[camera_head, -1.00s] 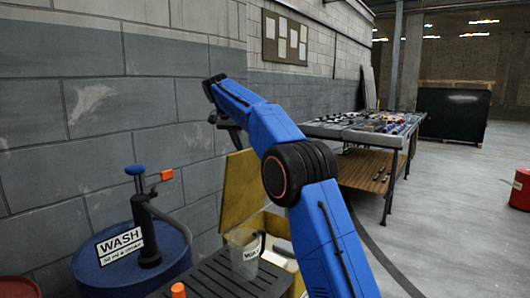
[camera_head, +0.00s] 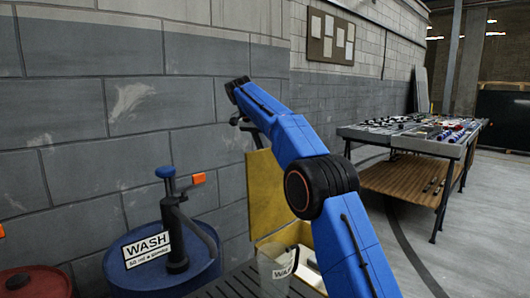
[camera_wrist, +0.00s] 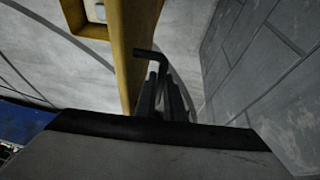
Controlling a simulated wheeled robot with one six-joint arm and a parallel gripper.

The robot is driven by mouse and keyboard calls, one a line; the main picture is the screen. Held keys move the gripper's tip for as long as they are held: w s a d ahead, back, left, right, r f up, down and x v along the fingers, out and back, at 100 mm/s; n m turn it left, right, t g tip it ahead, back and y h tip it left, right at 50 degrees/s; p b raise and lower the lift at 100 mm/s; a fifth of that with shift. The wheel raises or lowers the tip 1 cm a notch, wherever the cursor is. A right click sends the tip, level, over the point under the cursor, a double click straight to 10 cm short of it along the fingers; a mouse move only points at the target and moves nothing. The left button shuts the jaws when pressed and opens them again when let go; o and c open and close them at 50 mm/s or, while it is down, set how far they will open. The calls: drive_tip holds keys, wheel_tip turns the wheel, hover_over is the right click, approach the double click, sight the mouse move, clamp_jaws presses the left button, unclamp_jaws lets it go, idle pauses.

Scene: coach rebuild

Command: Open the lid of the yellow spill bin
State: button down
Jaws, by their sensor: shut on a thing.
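The yellow spill bin (camera_head: 292,234) stands low against the block wall, partly hidden by my arm and a clear jug. Its yellow lid (camera_head: 264,190) stands raised, nearly upright, at the wall side of the bin. In the wrist view the lid (camera_wrist: 134,45) shows nearly edge-on, with a black bent handle (camera_wrist: 148,53) beside it. My gripper (camera_wrist: 163,82) is shut on this handle, with its dark fingers close to the lid. In the head view my gripper (camera_head: 238,117) is above the lid's top edge, small and partly hidden by my arm.
A blue drum (camera_head: 130,270) with a WASH label and hand pump (camera_head: 175,225) stands left of the bin. The clear jug (camera_head: 275,270) stands on a dark slatted surface in front. A red drum (camera_head: 35,283) is at lower left. A parts table (camera_head: 400,140) stands right, with open floor beyond.

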drive_tip(key=c, duration=1.8)
unclamp_jaws()
drive_tip(key=shift+w+d+f, duration=0.1)
drive_tip(key=shift+w+f, duration=0.05)
drive_tip(key=shift+f, duration=0.1)
drive_tip(key=shift+c, duration=0.2)
drive_tip(key=shift+r, duration=0.1)
drive_tip(key=shift+v, duration=1.35)
drive_tip(key=shift+a+r, duration=0.15)
drive_tip(key=shift+a, duration=0.15)
drive_tip(key=s+a, duration=0.5)
drive_tip(key=a, duration=0.5)
drive_tip(key=shift+s, duration=0.25)
drive_tip(key=shift+a, duration=0.2)
